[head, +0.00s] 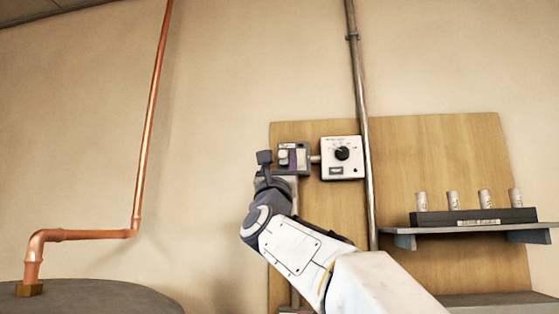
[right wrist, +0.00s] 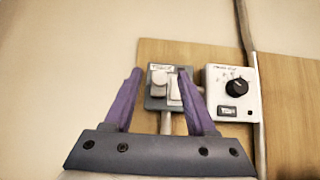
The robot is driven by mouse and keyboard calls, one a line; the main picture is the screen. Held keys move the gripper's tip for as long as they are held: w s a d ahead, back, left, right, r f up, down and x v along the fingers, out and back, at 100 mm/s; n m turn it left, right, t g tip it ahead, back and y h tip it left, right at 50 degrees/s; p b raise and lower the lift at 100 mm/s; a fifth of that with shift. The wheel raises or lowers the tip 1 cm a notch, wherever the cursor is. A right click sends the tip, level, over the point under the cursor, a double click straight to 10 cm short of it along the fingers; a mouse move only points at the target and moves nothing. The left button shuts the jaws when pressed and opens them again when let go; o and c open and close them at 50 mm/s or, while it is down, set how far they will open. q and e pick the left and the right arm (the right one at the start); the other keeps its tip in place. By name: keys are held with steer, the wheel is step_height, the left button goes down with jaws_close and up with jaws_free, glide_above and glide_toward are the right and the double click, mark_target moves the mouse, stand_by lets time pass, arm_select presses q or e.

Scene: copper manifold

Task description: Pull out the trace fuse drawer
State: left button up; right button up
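The trace fuse box (right wrist: 152,103) is a small grey unit with a label strip on top, fixed on the wooden board. Its front bears a pale rounded part (right wrist: 158,79) and a pale upright block (right wrist: 174,90); I cannot tell for sure which is the drawer. In the head view the box (head: 303,146) is partly behind my right gripper (head: 278,158). In the right wrist view my right gripper (right wrist: 160,73) is open, its purple fingers on either side of the box front. The right finger overlaps the box's right edge. Contact cannot be told. My left gripper is out of view.
A white dial box (head: 341,158) sits close right of the fuse box, beside a vertical grey conduit (head: 358,100). A shelf (head: 470,229) at right holds a dark rack (head: 430,217) with several pale cylinders. A copper pipe (head: 90,234) and tank top (head: 100,297) stand left.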

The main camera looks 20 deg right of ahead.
steer(key=shift+d, duration=0.1)
steer(key=shift+s+a+f+b, duration=0.2)
steer(key=shift+s+f+b, duration=0.05)
steer(key=shift+f+b, duration=0.3)
steer(key=b+v, duration=0.7)
steer(key=v, duration=0.2)
steer(key=shift+b, duration=0.3)
steer(key=shift+s, duration=0.1)
